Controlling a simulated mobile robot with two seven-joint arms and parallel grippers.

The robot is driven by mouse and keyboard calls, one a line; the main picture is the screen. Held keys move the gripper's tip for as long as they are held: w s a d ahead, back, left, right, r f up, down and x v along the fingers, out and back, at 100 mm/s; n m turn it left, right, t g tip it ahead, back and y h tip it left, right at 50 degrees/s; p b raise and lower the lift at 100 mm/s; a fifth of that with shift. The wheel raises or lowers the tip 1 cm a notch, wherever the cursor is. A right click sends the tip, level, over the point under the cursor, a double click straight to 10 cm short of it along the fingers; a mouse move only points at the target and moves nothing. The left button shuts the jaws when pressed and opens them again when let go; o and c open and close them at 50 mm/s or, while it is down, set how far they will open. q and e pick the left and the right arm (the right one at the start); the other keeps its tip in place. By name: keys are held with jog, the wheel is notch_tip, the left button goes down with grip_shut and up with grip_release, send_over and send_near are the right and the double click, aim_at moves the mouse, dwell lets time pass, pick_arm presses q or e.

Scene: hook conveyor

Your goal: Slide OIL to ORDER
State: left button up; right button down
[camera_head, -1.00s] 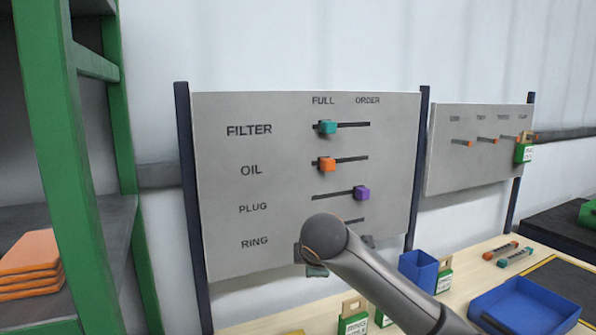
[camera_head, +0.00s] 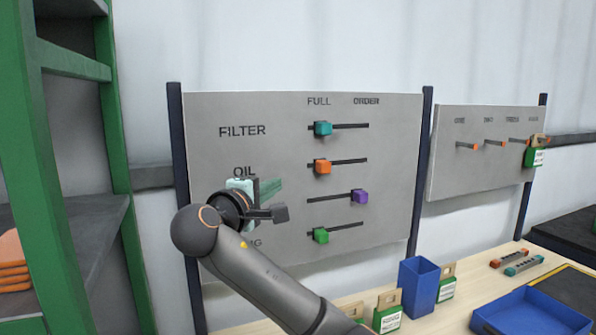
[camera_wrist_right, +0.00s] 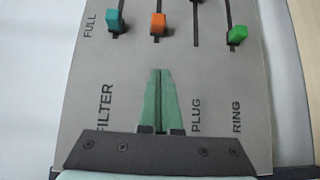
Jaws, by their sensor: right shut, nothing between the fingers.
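The orange OIL slider (camera_head: 322,167) sits at the left end of its slot, under FULL, on the grey board (camera_head: 400,220). It also shows in the right wrist view (camera_wrist_right: 158,23). The ORDER label (camera_head: 367,101) is over the slots' right ends. My right gripper (camera_head: 278,188) is in front of the board, left of and a little below the OIL slider, apart from it. Its green fingers (camera_wrist_right: 160,75) are together and empty, pointing toward the OIL slider in the wrist view. My arm hides the PLUG label and part of OIL and RING. My left gripper is not in view.
The teal FILTER slider (camera_head: 322,129) is above and the green RING slider (camera_head: 320,235) below, both at left. The purple PLUG slider (camera_head: 360,196) is at right. A blue bin (camera_head: 418,286) and a blue tray (camera_head: 533,317) stand on the table. A green rack (camera_head: 115,180) is left.

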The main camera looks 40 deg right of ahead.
jog(key=shift+s+a+r, duration=0.1)
jog(key=shift+a+r, duration=0.1)
jog(key=shift+r, duration=0.15)
jog(key=p, duration=0.3)
send_near(317, 166)
jog(key=w, duration=0.2)
jog(key=w+d, duration=0.1)
jog(key=w, duration=0.1)
jog(key=shift+w+d, duration=0.15)
jog(key=shift+d, duration=0.1)
jog(key=shift+s+d, duration=0.15)
jog(key=shift+d, duration=0.45)
jog(key=shift+s+d, duration=0.2)
jog(key=shift+d, duration=0.4)
jog(key=shift+s+d+f, duration=0.1)
jog(key=shift+s+d, duration=0.15)
jog(key=shift+d, duration=0.4)
jog(key=shift+d, duration=0.1)
